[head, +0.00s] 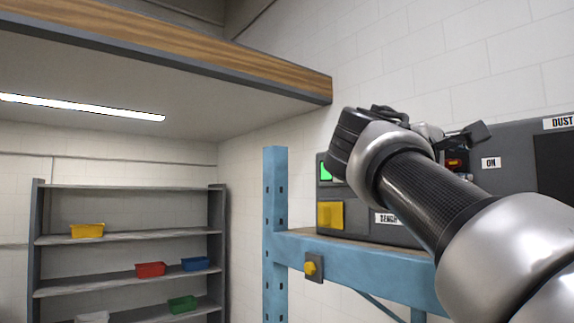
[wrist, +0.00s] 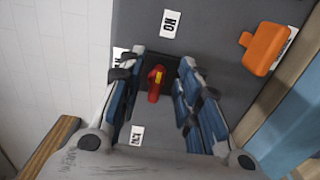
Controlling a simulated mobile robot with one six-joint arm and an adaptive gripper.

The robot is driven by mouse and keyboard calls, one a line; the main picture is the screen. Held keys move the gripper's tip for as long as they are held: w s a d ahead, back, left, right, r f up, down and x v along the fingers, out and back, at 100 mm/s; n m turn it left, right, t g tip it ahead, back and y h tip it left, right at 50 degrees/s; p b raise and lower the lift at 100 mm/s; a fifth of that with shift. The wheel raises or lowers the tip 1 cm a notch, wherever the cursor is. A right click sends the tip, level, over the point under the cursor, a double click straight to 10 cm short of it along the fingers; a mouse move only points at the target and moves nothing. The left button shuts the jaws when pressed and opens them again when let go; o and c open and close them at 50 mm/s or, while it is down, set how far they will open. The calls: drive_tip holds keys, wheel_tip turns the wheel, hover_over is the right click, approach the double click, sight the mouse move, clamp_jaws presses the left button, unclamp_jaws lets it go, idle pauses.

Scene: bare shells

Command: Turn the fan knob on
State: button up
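A red knob with a yellow mark (wrist: 156,82) sits on a dark square plate on the grey panel in the wrist view. It is most likely the fan knob, but no label reading "fan" can be made out. A bit of red (head: 455,163) shows beside my gripper in the head view. My gripper (wrist: 161,72) is open, with its fingers on either side of the knob and a gap on each side. In the head view my wrist hides much of the panel and most of my gripper (head: 456,137). An "ON" label (head: 491,163) is right of the knob; it also shows in the wrist view (wrist: 171,23).
The grey panel (head: 515,150) stands on a blue frame (head: 350,262). Green (head: 326,173) and yellow (head: 330,215) squares are on its left part. An orange part (wrist: 264,48) sticks out in the wrist view. A shelf (head: 130,238) with coloured bins stands at left.

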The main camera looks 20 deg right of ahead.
drive_tip(key=v, duration=1.1)
drive_tip(key=shift+s+a, duration=0.15)
drive_tip(key=shift+a, duration=0.15)
drive_tip(key=s+a+f+n+y+b, duration=0.15)
drive_tip(key=f+y+b, duration=0.25)
drive_tip(key=f, duration=1.2)
drive_tip(key=a+f+y+b, duration=0.2)
drive_tip(key=f+y+b, duration=0.2)
drive_tip(key=f, duration=1.3)
drive_tip(key=s+a+f+m+y+b, duration=0.2)
drive_tip(key=s+a+f+y+b, duration=0.1)
drive_tip(key=f, duration=0.8)
drive_tip(key=s+a+f+m+g+y+b, duration=0.1)
drive_tip(key=s+a+f, duration=0.4)
drive_tip(key=f, duration=0.7)
drive_tip(key=s+a+f+m+g+y+b, duration=0.1)
drive_tip(key=s+a+f+m+y+b, duration=0.2)
drive_tip(key=f, duration=0.9)
drive_tip(key=shift+s+a+y+b, duration=0.45)
drive_tip(key=shift+a+y+b, duration=0.15)
drive_tip(key=shift+y+b, duration=0.2)
